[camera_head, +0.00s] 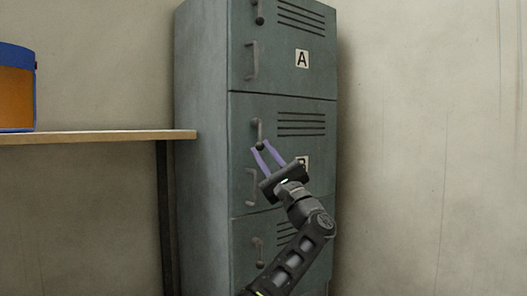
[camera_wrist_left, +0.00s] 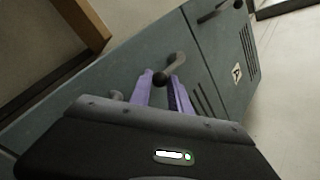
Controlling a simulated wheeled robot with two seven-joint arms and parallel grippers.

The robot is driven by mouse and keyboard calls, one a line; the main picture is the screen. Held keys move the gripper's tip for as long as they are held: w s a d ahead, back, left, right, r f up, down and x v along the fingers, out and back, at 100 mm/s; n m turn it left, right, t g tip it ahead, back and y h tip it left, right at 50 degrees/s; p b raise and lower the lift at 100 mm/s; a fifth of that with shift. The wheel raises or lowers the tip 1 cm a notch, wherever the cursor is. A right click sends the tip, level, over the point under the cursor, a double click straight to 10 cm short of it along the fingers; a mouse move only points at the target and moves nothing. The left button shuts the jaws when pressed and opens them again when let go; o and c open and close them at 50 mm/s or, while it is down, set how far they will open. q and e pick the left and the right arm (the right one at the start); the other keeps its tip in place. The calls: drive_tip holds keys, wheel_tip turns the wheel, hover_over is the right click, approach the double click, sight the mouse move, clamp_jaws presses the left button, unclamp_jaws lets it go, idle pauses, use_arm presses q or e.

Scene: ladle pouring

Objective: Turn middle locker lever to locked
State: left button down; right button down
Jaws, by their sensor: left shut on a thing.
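The grey-green locker (camera_head: 205,150) has doors stacked one above another. The middle door's lever (camera_head: 260,130) points downward, with its round knob at the lower end. The lever (camera_wrist_left: 174,64) also shows in the left wrist view, its knob between the purple fingers. My left gripper (camera_head: 260,147) is shut on the lever at its knob end, with the wrist below and to the right. The left gripper (camera_wrist_left: 162,76) shows in the wrist view too. The B label is partly hidden behind the gripper. My right gripper is in neither view.
A fixed pull handle (camera_head: 250,185) sits below the lever, close to the gripper. The top door with label A (camera_head: 302,59) and a lower door have similar handles. A wooden shelf (camera_head: 100,137) with a blue and orange container (camera_head: 16,95) stands left. Right of the locker is bare wall.

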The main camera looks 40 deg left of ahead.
use_arm(q)
drive_tip(key=shift+w+r+n+g, duration=0.1)
drive_tip(key=shift+n+g, duration=0.3)
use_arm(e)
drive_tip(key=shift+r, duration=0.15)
use_arm(q)
drive_tip(key=c, duration=1.2)
unclamp_jaws()
